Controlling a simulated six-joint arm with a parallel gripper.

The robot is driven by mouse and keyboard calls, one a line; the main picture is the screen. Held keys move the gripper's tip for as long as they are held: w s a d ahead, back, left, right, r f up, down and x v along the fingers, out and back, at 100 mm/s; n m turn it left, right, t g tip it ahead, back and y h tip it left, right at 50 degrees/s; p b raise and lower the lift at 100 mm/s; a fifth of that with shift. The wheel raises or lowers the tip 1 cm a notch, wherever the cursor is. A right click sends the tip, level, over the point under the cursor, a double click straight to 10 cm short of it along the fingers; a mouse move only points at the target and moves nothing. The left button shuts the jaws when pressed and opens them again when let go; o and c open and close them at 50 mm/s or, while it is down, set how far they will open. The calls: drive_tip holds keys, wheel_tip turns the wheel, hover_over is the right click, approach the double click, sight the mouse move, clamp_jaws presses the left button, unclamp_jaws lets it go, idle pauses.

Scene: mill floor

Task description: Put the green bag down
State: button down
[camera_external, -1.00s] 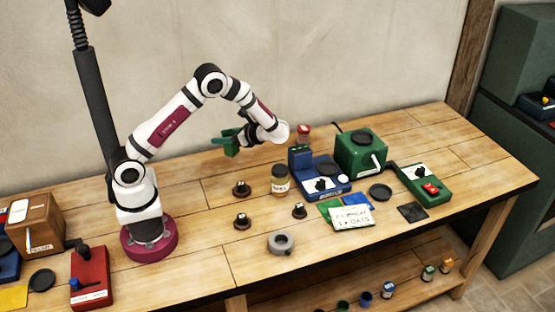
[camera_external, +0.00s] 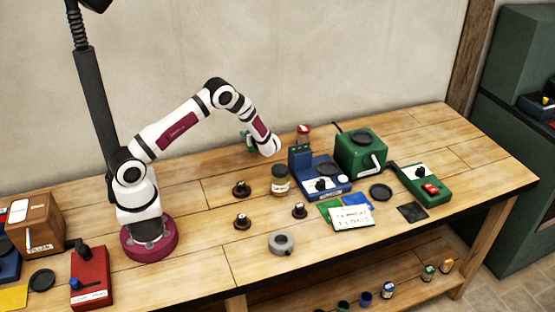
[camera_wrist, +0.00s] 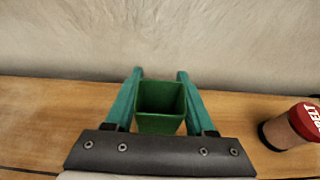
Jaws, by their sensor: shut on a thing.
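The green bag (camera_wrist: 160,124) is a small square, open-topped dark green pouch. In the wrist view it stands upright between the two teal fingers of my gripper (camera_wrist: 160,75), which is shut on it. The bag looks empty inside. I cannot tell whether the bag's bottom touches the bench.
A red-lidded jar (camera_wrist: 300,125) stands right of the bag; it also shows in the external view (camera_external: 303,133). A labelled jar (camera_external: 280,180), black knobbed weights (camera_external: 241,189), a grey ring (camera_external: 281,242), and blue (camera_external: 325,178) and green machines (camera_external: 361,153) stand nearer the front and right.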

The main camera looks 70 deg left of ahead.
drive_tip(key=shift+f, duration=1.1)
drive_tip(key=shift+c, duration=1.2)
unclamp_jaws()
drive_tip(key=shift+f, duration=0.1)
